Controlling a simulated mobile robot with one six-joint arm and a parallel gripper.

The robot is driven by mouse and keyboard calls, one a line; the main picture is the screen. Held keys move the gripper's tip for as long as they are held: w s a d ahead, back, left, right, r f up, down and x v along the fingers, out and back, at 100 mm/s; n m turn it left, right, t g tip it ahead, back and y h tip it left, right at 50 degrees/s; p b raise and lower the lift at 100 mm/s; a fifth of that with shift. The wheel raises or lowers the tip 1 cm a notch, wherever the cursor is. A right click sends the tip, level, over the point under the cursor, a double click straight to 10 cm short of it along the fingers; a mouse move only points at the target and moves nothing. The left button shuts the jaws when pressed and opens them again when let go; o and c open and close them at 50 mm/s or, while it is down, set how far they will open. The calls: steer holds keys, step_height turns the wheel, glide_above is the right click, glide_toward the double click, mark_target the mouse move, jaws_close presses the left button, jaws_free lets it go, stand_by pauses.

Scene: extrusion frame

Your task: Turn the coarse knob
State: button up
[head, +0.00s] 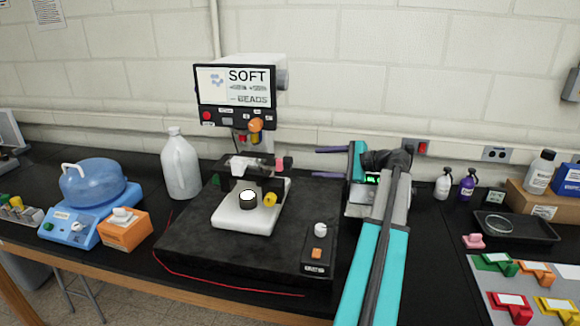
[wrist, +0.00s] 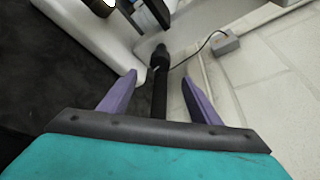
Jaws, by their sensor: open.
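The microscope-like instrument (head: 248,205) has a white base and a screen on top, and stands on a black slab. A yellow knob (head: 270,199) is low on its right side, a pink knob (head: 281,163) is higher up, and an orange knob (head: 255,125) is below the screen. I cannot tell which is the coarse knob. My gripper (head: 315,161) is open, its purple fingers pointing left, to the right of the pink knob and apart from it. In the wrist view, a dark rod with a rounded end (wrist: 160,60) shows between the fingers (wrist: 158,76); whether it touches them is unclear.
A white jug (head: 180,165) stands left of the instrument. A control box (head: 318,250) with white and orange buttons sits at the slab's front right. Bottles (head: 466,185) and a black tray (head: 515,228) are farther right. A red cable (head: 225,286) runs along the front.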

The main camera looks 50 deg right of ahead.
mark_target(288, 163)
stand_by(0.3)
steer(key=p+x, duration=0.4)
steer(key=x, duration=0.9)
steer(key=shift+w+a, duration=0.15)
steer(key=shift+w, duration=0.25)
steer(key=c, duration=1)
